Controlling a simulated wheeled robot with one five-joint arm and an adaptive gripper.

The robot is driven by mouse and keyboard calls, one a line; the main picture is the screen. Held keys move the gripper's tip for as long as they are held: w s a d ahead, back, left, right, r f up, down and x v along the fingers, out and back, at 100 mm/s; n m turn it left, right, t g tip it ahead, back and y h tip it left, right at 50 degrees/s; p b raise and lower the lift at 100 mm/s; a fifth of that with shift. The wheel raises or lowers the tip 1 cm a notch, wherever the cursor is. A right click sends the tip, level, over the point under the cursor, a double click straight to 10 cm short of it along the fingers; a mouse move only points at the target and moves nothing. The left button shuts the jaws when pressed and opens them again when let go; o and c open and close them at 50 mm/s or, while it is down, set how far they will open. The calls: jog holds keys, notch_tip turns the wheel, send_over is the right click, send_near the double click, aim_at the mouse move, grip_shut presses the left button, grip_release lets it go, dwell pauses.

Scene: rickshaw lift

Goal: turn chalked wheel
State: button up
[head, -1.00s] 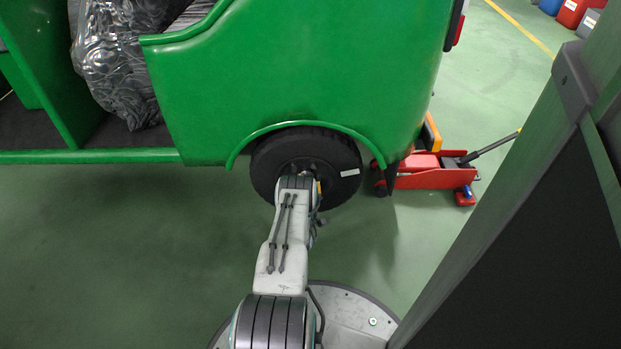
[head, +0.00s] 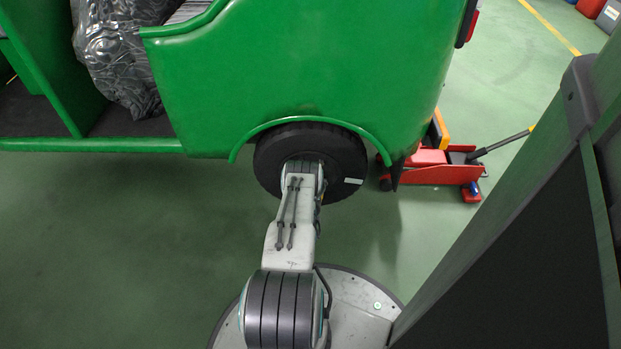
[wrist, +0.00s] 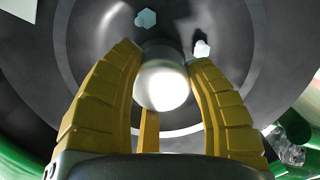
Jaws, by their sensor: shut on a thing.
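The black wheel (head: 340,150) sits under the green rickshaw's arched fender. A white chalk mark (head: 353,181) shows on the tyre's right side, a little below the hub's height. In the wrist view a white patch (wrist: 18,8) shows at the top left corner. My gripper (wrist: 165,55) has its yellow fingers closed around the rounded, shiny hub cap (wrist: 160,90) at the wheel's centre. Bolt heads (wrist: 146,18) stand on the wheel face just beyond the fingertips. In the head view my arm hides the gripper and the hub.
The green rickshaw body (head: 310,75) overhangs the wheel. A red floor jack (head: 440,170) stands right of the wheel, by the rear corner. A crinkled plastic-wrapped bundle (head: 115,60) lies in the rickshaw. Green floor (head: 100,240) is clear at the left.

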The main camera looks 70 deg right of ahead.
jog(key=o, duration=1.3)
jog(key=v, duration=1.2)
